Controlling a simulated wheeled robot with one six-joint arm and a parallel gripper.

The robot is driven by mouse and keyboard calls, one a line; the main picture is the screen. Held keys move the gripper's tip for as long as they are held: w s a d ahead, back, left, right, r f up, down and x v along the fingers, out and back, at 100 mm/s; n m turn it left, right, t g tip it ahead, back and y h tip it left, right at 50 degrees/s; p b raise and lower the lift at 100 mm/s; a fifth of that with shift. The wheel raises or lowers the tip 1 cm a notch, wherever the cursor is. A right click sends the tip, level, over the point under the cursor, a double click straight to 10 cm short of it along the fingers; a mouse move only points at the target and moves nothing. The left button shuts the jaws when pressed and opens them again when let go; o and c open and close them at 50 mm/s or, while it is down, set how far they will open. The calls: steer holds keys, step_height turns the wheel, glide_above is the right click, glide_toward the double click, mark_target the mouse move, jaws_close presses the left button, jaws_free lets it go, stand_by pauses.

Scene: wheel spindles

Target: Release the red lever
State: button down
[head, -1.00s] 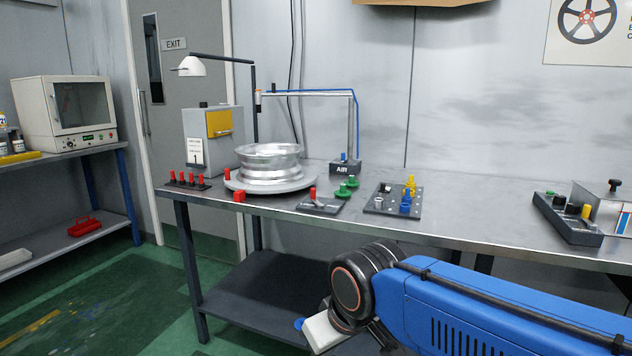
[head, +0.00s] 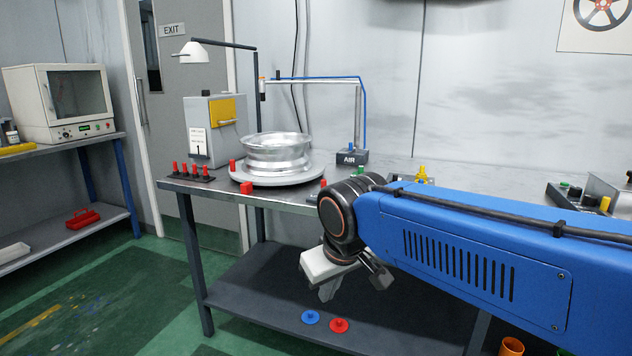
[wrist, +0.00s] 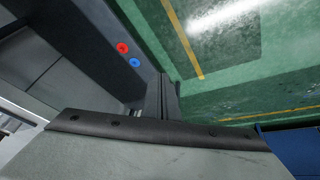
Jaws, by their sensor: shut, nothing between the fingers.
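In the head view, a red-topped piece (head: 323,184) stands at the bench's front edge, right of the wheel; my arm hides its base. Another upright red piece (head: 233,165) stands at the left rim of the wheel's turntable. I cannot tell for sure which is the red lever. My gripper (head: 328,291) hangs pointing down in front of the bench, below its top and apart from both red pieces. Its fingers are shut and empty; they also show in the wrist view (wrist: 163,97), over the floor and lower shelf, where no lever shows.
A silver wheel (head: 276,152) sits on the turntable.

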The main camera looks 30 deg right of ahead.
steer(key=w+d+r+h, duration=0.1)
steer(key=w+d+r, duration=0.1)
steer(key=w+r, duration=0.4)
steer(key=w+d+r+h, duration=0.2)
steer(key=w+r, duration=0.4)
steer(key=w, duration=0.7)
steer(key=w+d+r+h, duration=0.1)
steer(key=w+d+r, duration=0.3)
steer(key=w, duration=0.5)
step_height(320, 180, up, 2)
steer(key=shift+w+d+r+m+h, duration=0.15)
steer(key=shift+w+r+m+h, duration=0.15)
steer(key=shift+m, duration=0.1)
steer(key=shift+f, duration=0.1)
steer(key=x, duration=1)
steer(key=shift+d, duration=1.45)
steer(key=shift+w+d, duration=0.1)
steer(key=shift+d, duration=0.4)
